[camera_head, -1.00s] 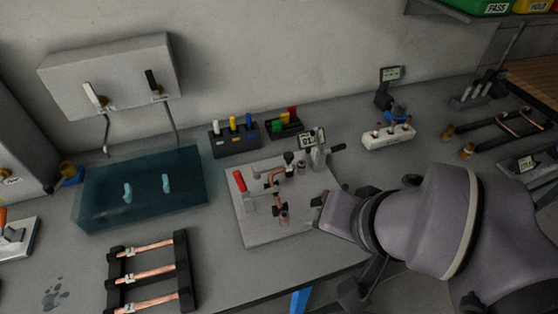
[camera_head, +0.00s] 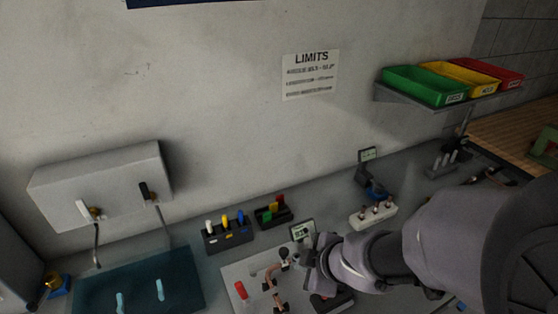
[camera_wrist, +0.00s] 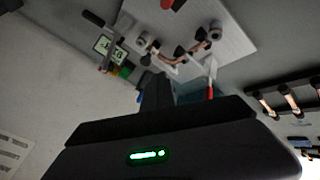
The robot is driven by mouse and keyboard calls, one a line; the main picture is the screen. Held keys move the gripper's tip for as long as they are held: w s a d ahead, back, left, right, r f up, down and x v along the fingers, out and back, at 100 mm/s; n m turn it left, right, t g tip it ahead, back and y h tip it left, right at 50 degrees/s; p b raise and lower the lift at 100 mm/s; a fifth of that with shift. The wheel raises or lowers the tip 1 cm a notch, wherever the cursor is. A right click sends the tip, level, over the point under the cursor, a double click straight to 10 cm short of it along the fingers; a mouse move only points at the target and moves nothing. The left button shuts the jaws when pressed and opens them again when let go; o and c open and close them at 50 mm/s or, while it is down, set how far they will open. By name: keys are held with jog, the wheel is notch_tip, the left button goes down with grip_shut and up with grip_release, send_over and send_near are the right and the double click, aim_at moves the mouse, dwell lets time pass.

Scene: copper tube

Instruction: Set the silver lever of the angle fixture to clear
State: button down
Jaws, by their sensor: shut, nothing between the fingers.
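The angle fixture is a pale plate (camera_head: 236,270) with a bent copper tube (camera_head: 270,274), a red-handled clamp (camera_head: 241,290) and a small display (camera_head: 302,231). My gripper (camera_head: 314,264) is over the plate's right side, close to the display, and covers the silver lever's area in the head view. In the wrist view the fixture plate (camera_wrist: 235,38) appears at the top, with the display (camera_wrist: 110,47) at upper left. A silver lever with a dark grip (camera_wrist: 94,19) seems to stand beside the display. My gripper (camera_wrist: 156,82) is shut and empty; contact with the lever cannot be told.
A holder with coloured pegs (camera_head: 228,238) and a smaller rack (camera_head: 273,213) stand behind the fixture. A white block (camera_head: 372,215) is to the right. A grey box with two levers (camera_head: 105,188) and a teal tray (camera_head: 135,288) are left. Coloured bins (camera_head: 425,86) sit on a shelf.

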jog(key=shift+s+a+f+n, duration=0.3)
jog(key=shift+s, duration=0.05)
jog(key=b+x, duration=0.2)
jog(key=x, duration=0.1)
jog(key=b+x, duration=0.3)
jog(key=x, duration=0.1)
jog(key=b+x, duration=0.3)
jog(key=shift+s+a+f, duration=0.1)
jog(key=shift+a+f, duration=0.05)
jog(key=shift+f, duration=0.3)
jog(key=w, duration=0.2)
jog(key=shift+w+r, duration=0.25)
jog(key=shift+w, duration=0.15)
jog(key=shift+w+d, duration=0.25)
jog(key=shift+w, duration=0.3)
jog(key=shift+p, duration=0.35)
